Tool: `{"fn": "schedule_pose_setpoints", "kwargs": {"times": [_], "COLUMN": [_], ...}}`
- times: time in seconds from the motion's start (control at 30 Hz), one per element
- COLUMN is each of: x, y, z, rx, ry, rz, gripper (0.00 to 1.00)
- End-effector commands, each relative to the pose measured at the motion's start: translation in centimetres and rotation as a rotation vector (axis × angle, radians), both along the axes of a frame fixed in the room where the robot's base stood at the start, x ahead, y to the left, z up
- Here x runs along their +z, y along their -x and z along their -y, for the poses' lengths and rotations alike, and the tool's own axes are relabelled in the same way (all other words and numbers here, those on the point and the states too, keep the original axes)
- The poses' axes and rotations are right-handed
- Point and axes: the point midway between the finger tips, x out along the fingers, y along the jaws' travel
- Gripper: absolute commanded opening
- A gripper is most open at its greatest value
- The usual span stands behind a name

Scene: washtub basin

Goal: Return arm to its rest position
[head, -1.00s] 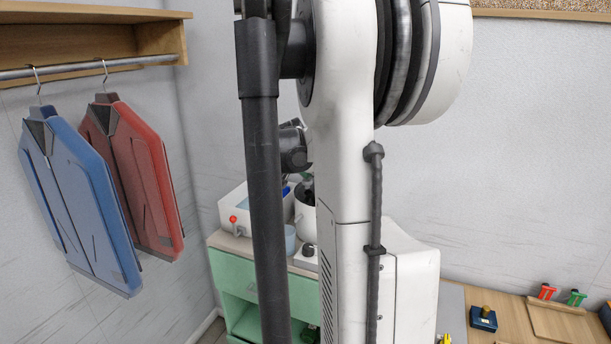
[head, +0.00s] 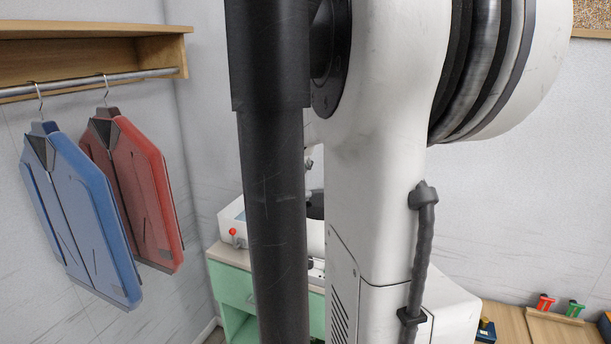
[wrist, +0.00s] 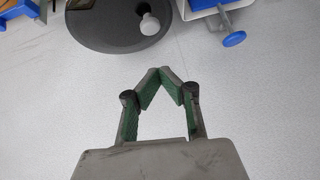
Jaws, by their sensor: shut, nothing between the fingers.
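My gripper (wrist: 172,75) shows in the wrist view with its green-lined fingertips brought together and nothing between them. It hangs over a plain light grey surface, apart from the objects at the top of that view. In the head view my white arm links and a dark tube fill the middle, and the gripper itself is hidden behind them.
Blue (head: 80,215) and red (head: 135,190) garments hang at left. The wrist view shows a dark round dish (wrist: 115,25) and a blue knob (wrist: 234,39). A wooden table (head: 505,318) stands at right.

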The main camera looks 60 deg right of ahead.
Motion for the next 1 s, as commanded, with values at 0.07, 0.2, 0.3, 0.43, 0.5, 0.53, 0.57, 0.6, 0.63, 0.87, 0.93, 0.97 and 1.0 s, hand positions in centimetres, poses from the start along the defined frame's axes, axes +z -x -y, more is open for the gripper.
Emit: {"fn": "schedule_pose_setpoints", "kwargs": {"times": [0.07,0.2,0.3,0.43,0.5,0.53,0.57,0.6,0.63,0.87,0.93,0.97,1.0], "x": [0.9,2.2,2.7,2.9,2.9,2.9,2.9,2.9,2.9,3.6,3.9,4.0,4.1], "y": [0.2,0.4,0.5,0.5,0.5,0.5,0.5,0.5,0.5,-1.7,-2.5,-2.8,-3.0], "z": [-0.9,-2.0,-2.4,-2.6,-2.6,-2.6,-2.6,-2.6,-2.7,-9.7,-13.8,-15.6,-18.0], "rx": [0.002,0.001,0.001,0.001,0.001,0.001,0.001,0.001,0.003,0.151,0.241,0.282,0.336], "ry": [0.0,0.0,0.0,0.001,0.001,0.001,0.001,0.001,0.0,0.005,0.01,0.012,0.016], "rz": [-0.001,0.001,0.001,0.001,0.001,0.001,0.001,0.001,0.0,-0.034,-0.055,-0.064,-0.076], "gripper": [0.0,0.0,0.0,0.0,0.0,0.0,0.0,0.0,0.0,0.0,0.0,0.0,0.0]}}
